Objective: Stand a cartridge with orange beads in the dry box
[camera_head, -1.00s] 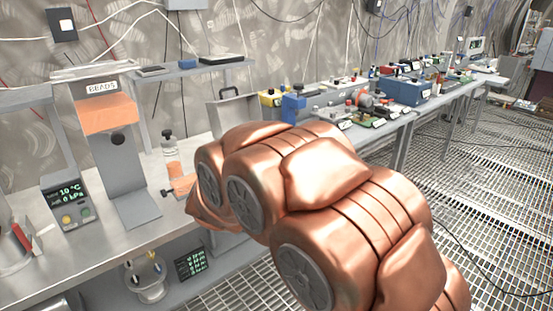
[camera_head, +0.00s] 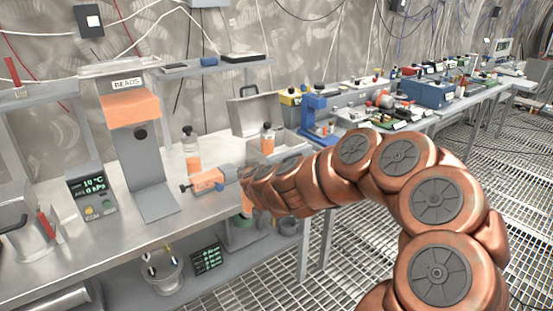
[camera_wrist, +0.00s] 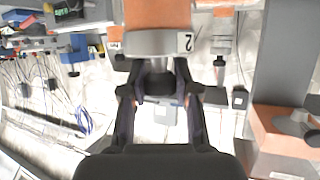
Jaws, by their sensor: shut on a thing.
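In the wrist view my gripper (camera_wrist: 160,90) is shut on the dark neck of a cartridge (camera_wrist: 158,14) with orange beads and a grey collar marked 2. The picture is upside down, so the cartridge hangs below the fingers. In the head view my arm hides the fingers and most of it. A grey box with a raised lid (camera_head: 256,110), apparently the dry box, stands beyond my arm. An orange-filled cartridge (camera_head: 267,138) is upright in or right by it; I cannot tell which. Another orange cartridge (camera_head: 193,154) stands upright on the bench.
The BEADS dispenser (camera_head: 128,108) stands left on the steel bench. A blue stand (camera_head: 315,118) is right of the box. A display unit (camera_head: 92,195) is at the left.

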